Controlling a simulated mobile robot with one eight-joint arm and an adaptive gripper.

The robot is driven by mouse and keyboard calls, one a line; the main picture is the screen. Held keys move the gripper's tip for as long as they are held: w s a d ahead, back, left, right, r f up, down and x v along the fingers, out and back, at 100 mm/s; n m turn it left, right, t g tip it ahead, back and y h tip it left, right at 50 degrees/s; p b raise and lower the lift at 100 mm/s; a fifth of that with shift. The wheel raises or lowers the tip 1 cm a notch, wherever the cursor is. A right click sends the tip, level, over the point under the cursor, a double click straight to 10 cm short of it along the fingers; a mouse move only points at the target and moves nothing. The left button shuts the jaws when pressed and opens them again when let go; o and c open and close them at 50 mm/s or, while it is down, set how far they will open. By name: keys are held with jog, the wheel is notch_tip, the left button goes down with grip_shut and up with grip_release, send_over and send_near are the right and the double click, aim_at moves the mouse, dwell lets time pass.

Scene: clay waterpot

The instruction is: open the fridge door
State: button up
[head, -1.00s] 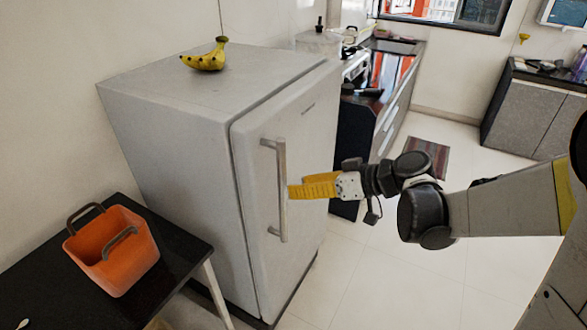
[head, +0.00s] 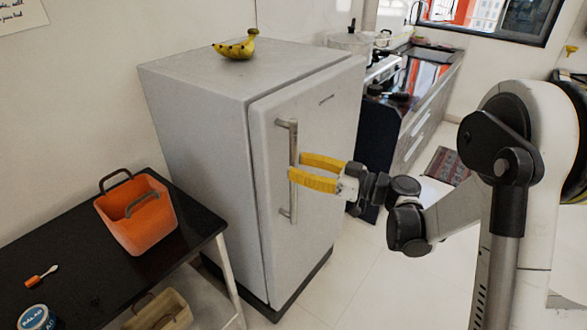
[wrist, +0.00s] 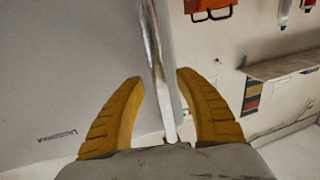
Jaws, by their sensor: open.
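The grey fridge (head: 205,125) stands against the wall, and its door (head: 318,215) looks shut in the head view. A long vertical metal handle (head: 294,146) runs along the door's left side. My gripper (head: 292,167) is at the middle of the handle with its yellow fingers spread. In the wrist view the handle (wrist: 158,55) runs between the two open fingers (wrist: 160,80), with gaps on both sides. The fridge door (wrist: 70,70) fills the left of that view. I cannot tell how deep the handle sits between the fingers.
A banana bunch (head: 237,45) lies on the fridge top. A black table (head: 75,240) with an orange basket (head: 140,220) stands left of the fridge. A counter with a stove (head: 385,68) is behind it. The floor (head: 370,270) in front is clear.

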jog(key=shift+x, duration=0.95)
grip_shut()
jog(key=shift+d, duration=0.15)
